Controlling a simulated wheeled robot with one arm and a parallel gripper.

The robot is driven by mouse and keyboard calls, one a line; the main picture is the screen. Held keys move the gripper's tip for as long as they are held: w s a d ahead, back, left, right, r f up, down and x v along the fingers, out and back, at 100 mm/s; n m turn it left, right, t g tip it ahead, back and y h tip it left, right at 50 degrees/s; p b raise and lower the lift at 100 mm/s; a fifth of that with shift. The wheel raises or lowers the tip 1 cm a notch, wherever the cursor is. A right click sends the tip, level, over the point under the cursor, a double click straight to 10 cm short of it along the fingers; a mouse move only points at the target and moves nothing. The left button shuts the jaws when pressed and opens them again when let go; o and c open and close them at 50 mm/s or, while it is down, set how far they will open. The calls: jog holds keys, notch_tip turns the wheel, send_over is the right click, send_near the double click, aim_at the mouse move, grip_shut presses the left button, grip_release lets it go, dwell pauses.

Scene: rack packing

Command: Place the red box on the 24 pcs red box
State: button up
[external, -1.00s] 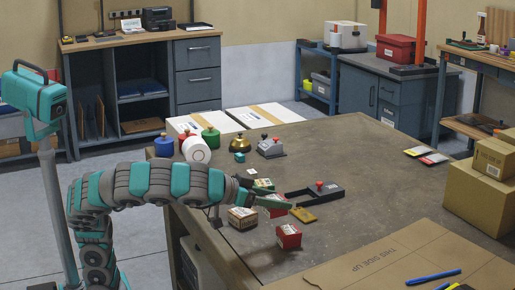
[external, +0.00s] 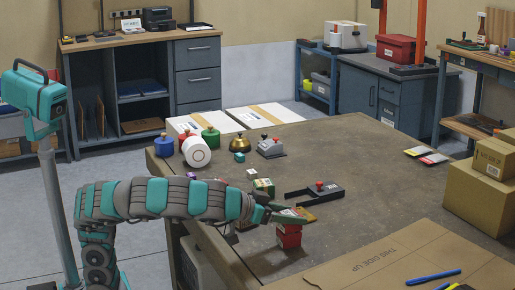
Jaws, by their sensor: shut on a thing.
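My gripper (external: 296,213) is over the right part of the workbench, shut on a small red box (external: 291,224) with a pale top. The held red box is directly above another red box (external: 288,239), which stands on the table and has white markings. The two look very close or touching; I cannot tell if there is a gap. The gripper fingers partly hide the held box. The print on the boxes is too small to read.
A green and white box (external: 263,187) stands behind my arm. A flat cardboard sheet (external: 385,262) covers the front right. The table's middle right is clear.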

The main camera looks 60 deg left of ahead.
jog(key=shift+f+b, duration=0.3)
jog(key=o, duration=1.4)
jog(key=shift+r, duration=0.1)
jog(key=shift+o, duration=0.2)
jog(key=shift+r, duration=0.1)
jog(key=shift+r+p, duration=0.2)
jog(key=shift+p, duration=0.2)
jog(key=v, duration=1.2)
jog(key=shift+f+b, duration=0.2)
jog(key=shift+b, duration=0.1)
jog(key=shift+s, duration=0.1)
